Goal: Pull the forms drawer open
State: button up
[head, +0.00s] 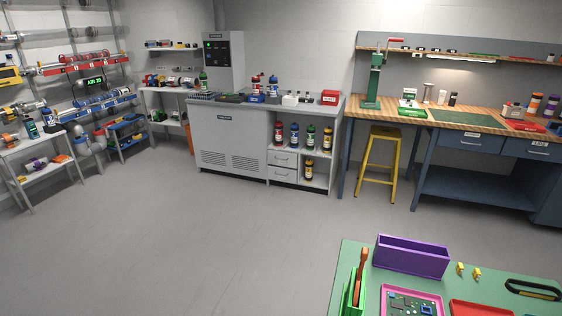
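The blue workbench on the right has two shut drawers under its wooden top, a left drawer (466,143) and a right drawer (528,150). Each has a small white label and a bar handle. The grey cabinet at the back has an upper small drawer (283,159) and a lower small drawer (283,175), both shut. The label words are too small to read, so I cannot tell which is the forms drawer. My gripper is not in this view.
A yellow stool (380,158) stands left of the blue drawers. A green-topped table (350,262) with a purple bin (411,257) and trays is in the near right. The grey floor (200,240) is clear in the middle and left. Shelves with tools line the left wall.

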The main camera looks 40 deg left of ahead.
aim_at(286, 154)
jog(key=u, duration=0.65)
jog(key=j+u, duration=0.25)
jog(key=u, duration=0.15)
jog(key=j+u, duration=0.6)
jog(key=u, duration=0.15)
jog(key=j+u, duration=0.25)
jog(key=u, duration=0.15)
jog(key=i+j+u, duration=0.25)
jog(key=i+j, duration=0.2)
jog(key=i+j+u, duration=0.2)
jog(key=i+j, duration=0.15)
jog(key=i+j+u, duration=0.25)
jog(key=i, duration=0.35)
jog(key=i+z, duration=0.7)
jog(key=i+j+z, duration=0.35)
jog(key=i+l+z, duration=0.25)
jog(key=i+z, duration=0.15)
jog(key=i, duration=0.2)
jog(key=i+l+z, duration=0.1)
jog(key=i+z, duration=0.35)
jog(key=i+j+z, duration=0.15)
jog(key=i+z, duration=0.25)
jog(key=i, duration=2.1)
jog(key=i+z, duration=0.25)
jog(key=i, duration=0.65)
jog(key=i+j+z, duration=0.1)
jog(key=i+z, duration=0.15)
jog(key=i, duration=0.65)
jog(key=i+z, duration=0.15)
jog(key=i, duration=0.6)
